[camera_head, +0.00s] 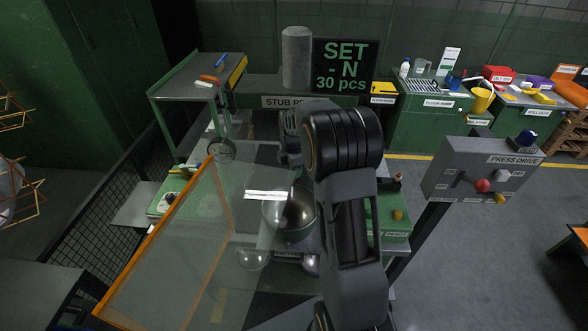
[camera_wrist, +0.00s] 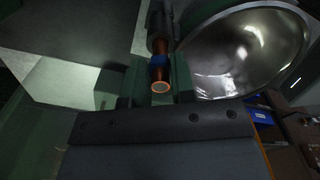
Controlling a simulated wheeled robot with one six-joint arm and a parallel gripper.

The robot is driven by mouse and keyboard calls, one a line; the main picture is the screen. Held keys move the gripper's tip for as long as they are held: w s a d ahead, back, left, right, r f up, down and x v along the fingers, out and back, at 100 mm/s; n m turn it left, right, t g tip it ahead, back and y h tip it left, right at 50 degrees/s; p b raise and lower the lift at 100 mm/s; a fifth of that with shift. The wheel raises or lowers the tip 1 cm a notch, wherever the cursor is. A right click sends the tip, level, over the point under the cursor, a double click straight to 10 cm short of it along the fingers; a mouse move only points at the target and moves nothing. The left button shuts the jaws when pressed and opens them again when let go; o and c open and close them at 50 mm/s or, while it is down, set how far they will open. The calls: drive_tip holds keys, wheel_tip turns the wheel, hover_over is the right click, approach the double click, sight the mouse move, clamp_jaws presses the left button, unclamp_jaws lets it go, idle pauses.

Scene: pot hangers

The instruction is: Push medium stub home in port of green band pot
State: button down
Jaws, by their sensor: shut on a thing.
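In the wrist view my gripper (camera_wrist: 158,88) is shut on a copper-coloured stub (camera_wrist: 160,86) with a blue band, the stub's round open end facing the camera. The stub's far end points at a dark cylindrical part (camera_wrist: 156,22) beside the pot; I cannot tell how deep it sits there. The shiny metal pot (camera_wrist: 245,50) lies just right of the fingers, its bowl open to the camera. In the head view the pot (camera_head: 298,212) sits at the press, with a greenish lower side, partly behind my arm. My gripper and the stub are hidden there.
A clear guard panel with an orange frame (camera_head: 150,240) stands open at left front. A press drive box (camera_head: 480,172) with buttons stands on a post at right. A side table (camera_head: 195,80) is at back left. Green benches (camera_head: 425,105) with tools stand at back right.

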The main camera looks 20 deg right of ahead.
drive_tip(key=shift+f, duration=0.25)
drive_tip(key=c, duration=0.9)
unclamp_jaws()
drive_tip(key=shift+r, duration=0.1)
wheel_tip(320, 180, up, 14)
drive_tip(key=shift+f+b, duration=0.2)
drive_tip(key=shift+b, duration=0.3)
